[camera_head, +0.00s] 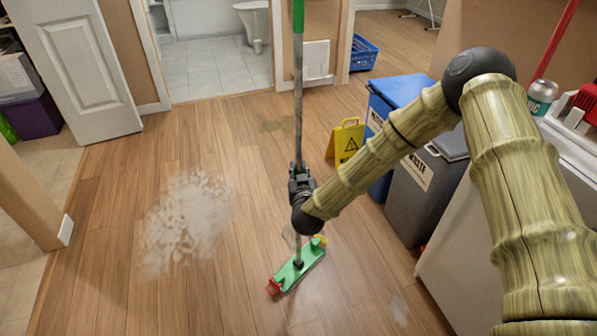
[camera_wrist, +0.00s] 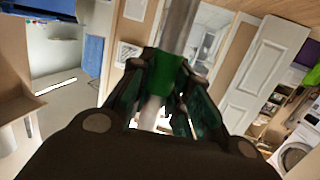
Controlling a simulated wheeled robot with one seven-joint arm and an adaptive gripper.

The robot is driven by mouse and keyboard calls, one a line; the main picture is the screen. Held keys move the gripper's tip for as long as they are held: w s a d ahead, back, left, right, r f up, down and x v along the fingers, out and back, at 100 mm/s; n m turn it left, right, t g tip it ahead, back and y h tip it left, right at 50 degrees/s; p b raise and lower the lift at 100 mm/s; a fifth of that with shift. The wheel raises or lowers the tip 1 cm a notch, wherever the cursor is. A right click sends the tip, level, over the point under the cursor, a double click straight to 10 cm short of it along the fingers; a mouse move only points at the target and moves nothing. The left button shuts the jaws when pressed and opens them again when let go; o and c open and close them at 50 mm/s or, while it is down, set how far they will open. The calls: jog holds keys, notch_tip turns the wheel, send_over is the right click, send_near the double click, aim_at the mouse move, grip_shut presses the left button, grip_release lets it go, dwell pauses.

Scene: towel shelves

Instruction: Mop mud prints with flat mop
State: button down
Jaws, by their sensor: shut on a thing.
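The flat mop stands nearly upright, with a grey pole (camera_head: 298,100), a green upper grip and a green flat head (camera_head: 300,268) with red and yellow ends. My gripper (camera_head: 299,172) is shut around the pole's lower part. In the wrist view my gripper (camera_wrist: 158,100) closes around the pole (camera_wrist: 178,25) at a green sleeve. The mop head appears to rest on the wood floor. A large whitish smeared patch (camera_head: 187,222) lies left of the head, apart from it. A brownish stain (camera_head: 277,125) lies farther back, and a small pale patch (camera_head: 399,310) lies at right front.
A yellow caution sign (camera_head: 347,141), a blue bin (camera_head: 379,100) and a grey bin (camera_head: 420,195) stand at right. A white cabinet (camera_head: 470,240) is at right front. An open white door (camera_head: 72,65) and wall end bound the left. The middle floor is clear.

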jog(key=w+a+b, duration=0.3)
jog(key=w+a, duration=0.1)
jog(key=w, duration=0.8)
jog(key=w+a+b, duration=0.3)
jog(key=w+a, duration=0.1)
jog(key=w, duration=0.9)
jog(key=shift+w+a+b, duration=0.15)
jog(key=shift+w+b, duration=0.15)
jog(key=shift+b, duration=0.05)
notch_tip(320, 180, up, 5)
jog(key=p, duration=0.3)
dwell(0.4)
dwell(0.9)
